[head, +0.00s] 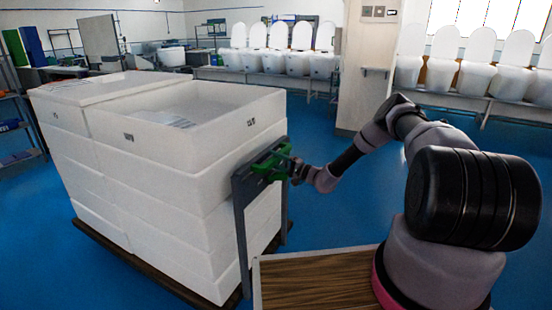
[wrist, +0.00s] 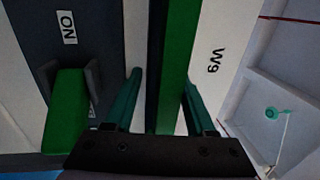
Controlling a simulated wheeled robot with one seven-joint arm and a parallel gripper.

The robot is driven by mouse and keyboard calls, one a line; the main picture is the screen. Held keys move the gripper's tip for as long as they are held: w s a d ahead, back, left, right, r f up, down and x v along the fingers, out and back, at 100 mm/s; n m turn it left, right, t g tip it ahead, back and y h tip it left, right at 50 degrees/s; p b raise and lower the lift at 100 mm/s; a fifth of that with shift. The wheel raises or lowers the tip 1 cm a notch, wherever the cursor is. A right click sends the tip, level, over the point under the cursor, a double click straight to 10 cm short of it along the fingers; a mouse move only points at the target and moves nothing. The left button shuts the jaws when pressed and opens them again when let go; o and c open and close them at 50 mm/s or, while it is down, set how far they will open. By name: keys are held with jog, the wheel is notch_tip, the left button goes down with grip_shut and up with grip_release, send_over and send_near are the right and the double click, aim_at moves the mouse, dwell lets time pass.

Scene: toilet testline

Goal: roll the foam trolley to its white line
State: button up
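The foam trolley stands at the left in the head view, a dark low base (head: 150,273) stacked with white foam boxes (head: 150,185). Its grey upright frame (head: 241,235) faces my arm and carries a green handle bar (head: 268,164). My gripper (head: 285,165) is at this handle. In the wrist view, my two teal fingers (wrist: 163,95) stand apart on either side of the green bar (wrist: 176,50). A narrow gap seems to show beside the left finger; contact on the right is unclear. No white floor line shows in either view.
A wood-topped surface (head: 318,280) is in front, beside my arm. A white pillar (head: 366,65) stands behind. Benches with several white toilets (head: 275,60) line the back. A shelf rack (head: 14,125) is at far left. Blue floor (head: 340,205) is clear between trolley and pillar.

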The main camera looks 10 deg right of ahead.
jog(key=shift+w+d+r, duration=0.15)
jog(key=shift+r, duration=0.1)
jog(key=shift+d, duration=0.45)
jog(key=v, duration=1)
jog(key=shift+s+a+f, duration=0.2)
jog(key=shift+s+a, duration=0.05)
jog(key=shift+s, duration=0.05)
